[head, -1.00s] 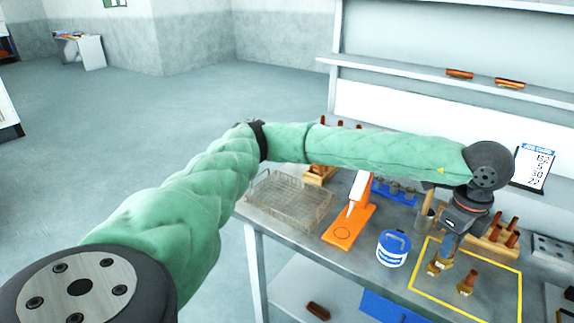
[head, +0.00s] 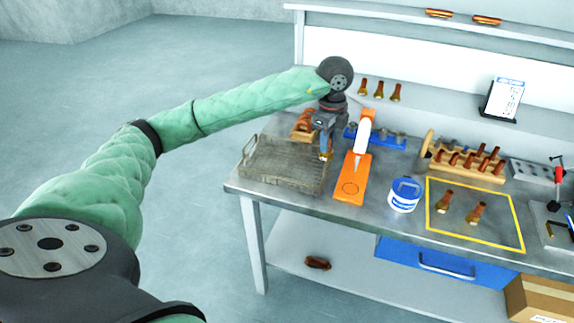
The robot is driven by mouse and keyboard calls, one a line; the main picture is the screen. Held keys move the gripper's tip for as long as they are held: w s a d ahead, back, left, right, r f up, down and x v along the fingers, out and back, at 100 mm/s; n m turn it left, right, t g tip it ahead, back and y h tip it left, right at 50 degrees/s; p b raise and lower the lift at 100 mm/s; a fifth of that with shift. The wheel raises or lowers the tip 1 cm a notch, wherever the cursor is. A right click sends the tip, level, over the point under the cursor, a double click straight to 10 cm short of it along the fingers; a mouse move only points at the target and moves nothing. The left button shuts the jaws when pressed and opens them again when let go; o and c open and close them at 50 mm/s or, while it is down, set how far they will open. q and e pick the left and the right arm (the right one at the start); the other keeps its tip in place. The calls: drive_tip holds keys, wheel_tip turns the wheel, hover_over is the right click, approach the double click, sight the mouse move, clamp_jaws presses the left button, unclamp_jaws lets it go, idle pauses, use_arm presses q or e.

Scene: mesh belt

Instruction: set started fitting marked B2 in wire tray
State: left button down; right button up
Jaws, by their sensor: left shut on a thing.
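The wire tray (head: 262,183), a grey mesh basket, stands at the left end of the bench and looks empty. My left gripper (head: 326,153) points down over the tray's right rim, beside the orange stand. It is shut on a fitting, of which only a small orange-brown bit shows between the fingers. Two copper fittings with brass nuts, one on the left (head: 444,202) and one on the right (head: 477,213), stand in the yellow-outlined square (head: 430,224). No B2 mark is readable. My right gripper is out of view.
The orange stand (head: 351,189) with a white upright is just right of the gripper. A blue-and-white tub (head: 405,195) stands nearer the yellow square. A wooden rack (head: 466,168) of copper pieces and a blue holder (head: 390,142) are behind. A box (head: 540,299) is below right.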

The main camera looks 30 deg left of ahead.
use_arm(q)
drive_tip(key=a+f+n, duration=0.1)
drive_tip(key=a+f, duration=0.1)
drive_tip(key=a, duration=0.8)
drive_tip(key=p, duration=0.3)
approach(293, 173)
drive_tip(key=shift+f+p, duration=0.75)
drive_tip(key=shift+f, duration=1.15)
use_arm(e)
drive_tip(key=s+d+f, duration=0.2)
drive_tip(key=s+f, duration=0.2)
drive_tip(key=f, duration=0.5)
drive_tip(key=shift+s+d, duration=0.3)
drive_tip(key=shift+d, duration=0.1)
use_arm(q)
drive_tip(key=shift+f, duration=0.1)
drive_tip(key=c, duration=1.3)
unclamp_jaws()
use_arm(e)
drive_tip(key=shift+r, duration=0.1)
